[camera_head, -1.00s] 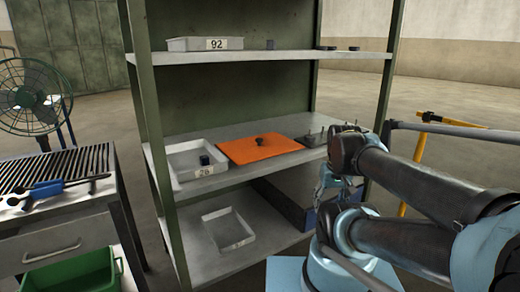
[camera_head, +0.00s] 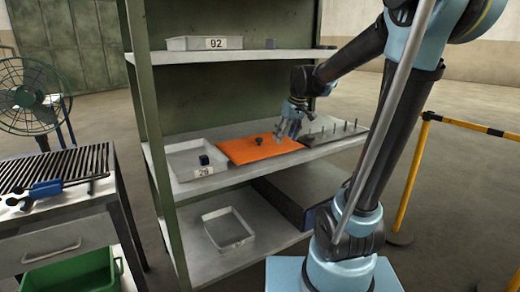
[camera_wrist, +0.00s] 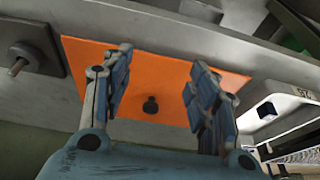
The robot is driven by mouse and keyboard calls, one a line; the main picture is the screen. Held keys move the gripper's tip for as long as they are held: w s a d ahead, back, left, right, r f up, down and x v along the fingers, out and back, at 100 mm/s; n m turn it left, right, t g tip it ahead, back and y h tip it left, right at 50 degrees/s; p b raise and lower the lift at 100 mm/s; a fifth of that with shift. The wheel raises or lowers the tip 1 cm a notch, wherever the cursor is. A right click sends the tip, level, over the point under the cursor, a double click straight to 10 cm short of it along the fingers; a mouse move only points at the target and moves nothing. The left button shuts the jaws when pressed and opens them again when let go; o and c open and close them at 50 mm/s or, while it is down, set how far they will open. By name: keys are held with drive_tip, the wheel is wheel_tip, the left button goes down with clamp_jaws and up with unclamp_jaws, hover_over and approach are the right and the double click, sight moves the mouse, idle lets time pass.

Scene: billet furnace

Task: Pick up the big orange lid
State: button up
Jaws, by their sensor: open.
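The big orange lid (camera_head: 240,151) is a flat orange plate with a dark knob (camera_head: 259,154) in its middle. It lies on the middle shelf (camera_head: 265,171) of the green rack. In the wrist view the lid (camera_wrist: 155,65) lies beyond my fingers, with its knob (camera_wrist: 151,105) between them in the picture. My gripper (camera_head: 285,136) is open and empty. In the head view it hangs above the lid's right part, right of the knob. In the wrist view my gripper (camera_wrist: 158,80) has its two fingers wide apart. They partly hide the lid, and I cannot tell the exact height gap.
A white tray marked 26 (camera_head: 182,163) with a dark cube (camera_head: 204,160) is left of the lid. A pegged plate (camera_head: 336,133) is to its right. The upper shelf (camera_head: 250,57) is above. A green post (camera_head: 151,110) stands at the front left.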

sight(260, 139)
drive_tip(key=w+a+n, duration=0.1)
drive_tip(key=w+a, duration=0.2)
drive_tip(key=w, duration=0.1)
drive_tip(key=w+a+f+n, duration=0.1)
drive_tip(key=w+a, duration=0.2)
drive_tip(key=w, duration=0.1)
drive_tip(key=w+a+y, duration=0.1)
drive_tip(key=w+a, duration=0.2)
drive_tip(key=w, duration=0.1)
drive_tip(key=shift+w+a+f+n, duration=0.15)
drive_tip(key=shift+w+a+n, duration=0.2)
drive_tip(key=shift+n, duration=0.05)
drive_tip(key=shift+s+x, duration=0.2)
drive_tip(key=shift+x, duration=2.95)
drive_tip(key=shift+d+f, duration=0.1)
drive_tip(key=shift+d, duration=0.05)
clamp_jaws()
